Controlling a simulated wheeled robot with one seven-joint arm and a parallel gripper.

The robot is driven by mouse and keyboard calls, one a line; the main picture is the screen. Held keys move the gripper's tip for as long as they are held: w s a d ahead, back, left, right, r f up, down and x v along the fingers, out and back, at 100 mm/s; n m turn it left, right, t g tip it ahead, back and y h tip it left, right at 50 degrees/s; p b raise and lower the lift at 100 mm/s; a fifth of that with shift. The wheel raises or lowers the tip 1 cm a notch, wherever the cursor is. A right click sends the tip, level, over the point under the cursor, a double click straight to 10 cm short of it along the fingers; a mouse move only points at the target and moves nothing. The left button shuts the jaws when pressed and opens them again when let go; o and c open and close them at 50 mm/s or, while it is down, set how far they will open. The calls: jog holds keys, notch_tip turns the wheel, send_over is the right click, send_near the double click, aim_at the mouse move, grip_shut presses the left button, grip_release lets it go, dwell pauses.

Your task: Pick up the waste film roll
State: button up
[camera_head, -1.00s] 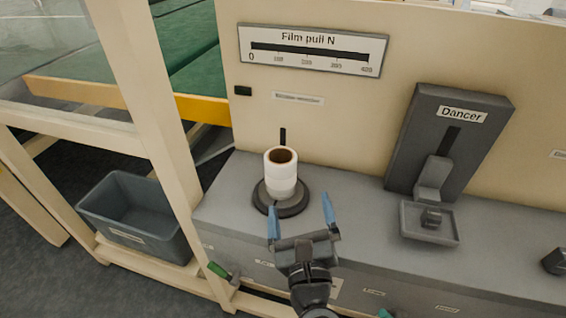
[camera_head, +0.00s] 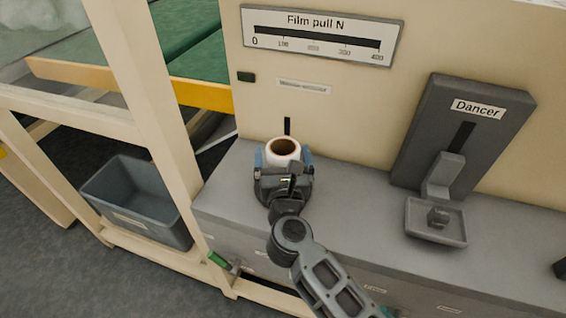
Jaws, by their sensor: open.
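The waste film roll (camera_head: 283,153) is white with a brown core. It stands upright on the grey counter, and my gripper hides its lower part and the dark round base under it. My gripper (camera_head: 283,160) is at the roll with its blue fingers on either side, one left and one right. The jaws are open around the roll. I cannot tell whether either finger touches it.
A panel with a "Film pull N" scale (camera_head: 320,37) rises behind the roll. The dark Dancer unit (camera_head: 460,135) with a small tray (camera_head: 437,232) stands to the right. A grey bin (camera_head: 135,205) sits lower left beyond a cream post (camera_head: 150,110). The counter between roll and tray is clear.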

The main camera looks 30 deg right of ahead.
jog(key=shift+w, duration=0.1)
jog(key=c, duration=1.1)
jog(key=shift+r, duration=0.1)
jog(key=shift+c, duration=0.2)
